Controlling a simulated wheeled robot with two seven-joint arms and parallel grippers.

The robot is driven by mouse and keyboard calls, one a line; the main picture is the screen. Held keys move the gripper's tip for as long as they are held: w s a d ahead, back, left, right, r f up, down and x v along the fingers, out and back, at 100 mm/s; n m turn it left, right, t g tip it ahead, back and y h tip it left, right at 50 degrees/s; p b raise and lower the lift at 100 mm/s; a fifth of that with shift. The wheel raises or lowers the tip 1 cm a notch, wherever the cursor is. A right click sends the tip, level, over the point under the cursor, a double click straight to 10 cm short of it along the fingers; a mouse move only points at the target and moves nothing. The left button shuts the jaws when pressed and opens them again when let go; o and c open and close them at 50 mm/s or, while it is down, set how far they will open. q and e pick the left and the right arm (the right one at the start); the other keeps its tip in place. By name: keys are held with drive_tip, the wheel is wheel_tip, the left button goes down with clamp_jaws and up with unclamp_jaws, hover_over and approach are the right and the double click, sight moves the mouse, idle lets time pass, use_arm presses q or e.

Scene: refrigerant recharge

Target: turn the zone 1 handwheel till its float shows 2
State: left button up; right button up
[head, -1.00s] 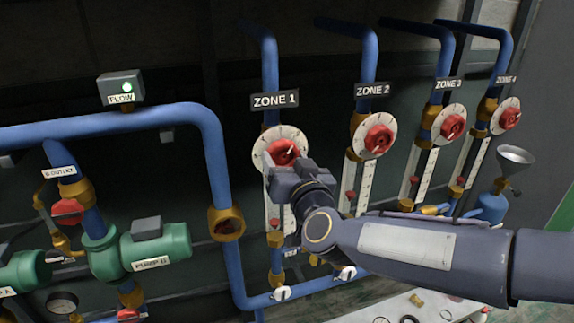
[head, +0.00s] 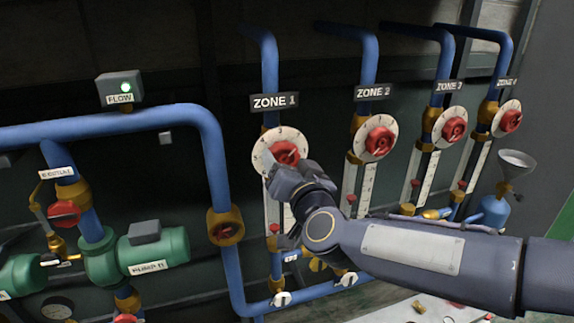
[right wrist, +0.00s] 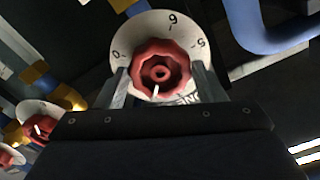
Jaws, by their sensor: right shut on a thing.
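The zone 1 handwheel (head: 285,153) is a red knob in front of a round white numbered dial (head: 262,150), under the ZONE 1 sign (head: 274,101). My right gripper (right wrist: 163,80) is shut on this handwheel, with one finger on each side of it in the right wrist view (right wrist: 160,62). A white mark on the knob points down and slightly left there. The digits 0, 6 and 5 show on the dial. The zone 1 float (head: 274,228) looks like a small red piece low on the white gauge strip; its reading is too small to tell. My left gripper is not in view.
The zone 2 handwheel (head: 379,141), zone 3 handwheel (head: 453,129) and zone 4 handwheel (head: 511,120) stand to the right on blue pipes. A green pump (head: 155,250) is at lower left. A funnel (head: 516,158) is at far right. My right arm crosses in front of the lower pipes.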

drive_tip(key=shift+f, duration=0.1)
drive_tip(key=o, duration=1)
drive_tip(key=shift+m, duration=0.4)
drive_tip(key=shift+c, duration=0.2)
drive_tip(key=v, duration=0.7)
drive_tip(key=s+d+f+g+h, duration=0.1)
drive_tip(key=s+d+f+g, duration=0.4)
drive_tip(key=s+d+f, duration=0.4)
drive_tip(key=s+d+f+g, duration=0.6)
drive_tip(key=s+d+f, duration=0.3)
drive_tip(key=s, duration=0.5)
drive_tip(key=shift+d+f+n+g+h, duration=0.15)
drive_tip(key=shift+f+n+g+h, duration=0.2)
drive_tip(key=shift+f, duration=0.2)
